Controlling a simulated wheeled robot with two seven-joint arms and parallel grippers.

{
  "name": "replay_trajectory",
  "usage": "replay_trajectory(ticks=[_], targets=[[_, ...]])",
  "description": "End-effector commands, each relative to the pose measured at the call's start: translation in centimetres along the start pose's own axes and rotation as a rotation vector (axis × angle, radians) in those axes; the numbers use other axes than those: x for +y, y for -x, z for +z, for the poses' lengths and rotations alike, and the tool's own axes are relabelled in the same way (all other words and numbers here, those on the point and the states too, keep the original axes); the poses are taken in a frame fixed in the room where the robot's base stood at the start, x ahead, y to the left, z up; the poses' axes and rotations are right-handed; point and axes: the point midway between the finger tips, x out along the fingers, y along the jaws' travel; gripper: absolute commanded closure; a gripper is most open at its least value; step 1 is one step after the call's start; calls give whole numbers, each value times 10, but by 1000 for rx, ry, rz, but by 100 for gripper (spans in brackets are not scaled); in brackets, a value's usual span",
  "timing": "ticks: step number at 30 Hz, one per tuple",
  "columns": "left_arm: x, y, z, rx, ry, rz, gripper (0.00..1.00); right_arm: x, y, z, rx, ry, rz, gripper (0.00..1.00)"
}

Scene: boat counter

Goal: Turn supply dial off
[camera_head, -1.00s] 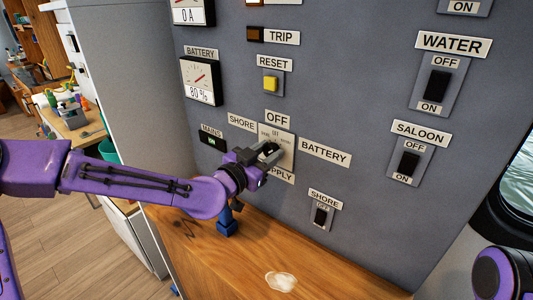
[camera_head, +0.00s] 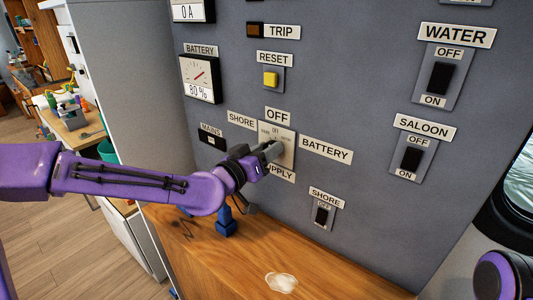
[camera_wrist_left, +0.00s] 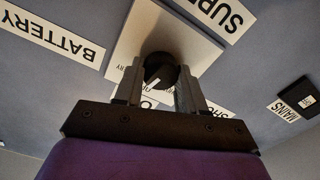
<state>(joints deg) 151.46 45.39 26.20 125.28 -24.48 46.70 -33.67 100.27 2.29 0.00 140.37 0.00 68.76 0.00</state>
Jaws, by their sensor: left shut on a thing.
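The supply dial is a black round knob (camera_wrist_left: 160,68) on a white square plate (camera_head: 287,145) on the grey panel. Labels SHORE, OFF, BATTERY and a partly hidden SUPPLY surround it. My left gripper (camera_head: 272,149) is shut on the knob, with one finger on each side in the left wrist view (camera_wrist_left: 158,84). A pale mark shows on the knob's lower part there, facing a mostly hidden label with an O. The gripper hides much of the knob in the head view. My right gripper is out of view; part of my right arm shows at lower right.
The yellow reset button (camera_head: 271,79) is above the dial. The shore switch (camera_head: 322,215) is below right. A wooden counter (camera_head: 245,262) runs below the panel, with a small blue object (camera_head: 227,223) near the wrist.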

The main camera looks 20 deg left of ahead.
Motion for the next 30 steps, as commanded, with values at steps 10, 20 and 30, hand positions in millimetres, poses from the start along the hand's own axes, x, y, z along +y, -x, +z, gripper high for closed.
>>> replay_trajectory(ticks=[10,20,30], targets=[[-1,0,0,1,183,-1,91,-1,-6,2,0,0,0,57],[-1,0,0,1,236,-1,91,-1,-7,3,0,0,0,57],[-1,0,0,1,236,-1,54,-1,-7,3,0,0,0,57]])
